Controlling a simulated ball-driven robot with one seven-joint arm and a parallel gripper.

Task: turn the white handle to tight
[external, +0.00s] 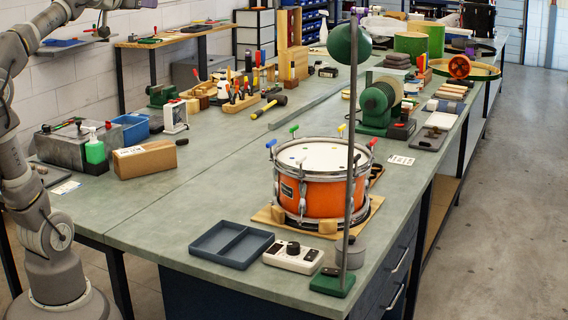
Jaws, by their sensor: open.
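An orange snare drum (325,196) with a white head and metal rims stands upright on a wooden base (263,215) near the front of the bench. Coloured handles stand around its top rim: a blue handle (271,143), a green handle (294,130), a yellow handle (341,128) and a red handle (374,142). I cannot clearly make out a white handle against the pale head at the front rim, nor how far any handle is turned. My arm rises at the left and leaves the picture at the top. My gripper is not in view, and nothing of mine touches the drum.
A thin upright pole on a green foot (332,284) stands in front of the drum's right side. A blue-grey divided tray (231,244) and a white control box (293,257) lie in front. A cardboard box (145,160) stands left. The bench between box and drum is clear.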

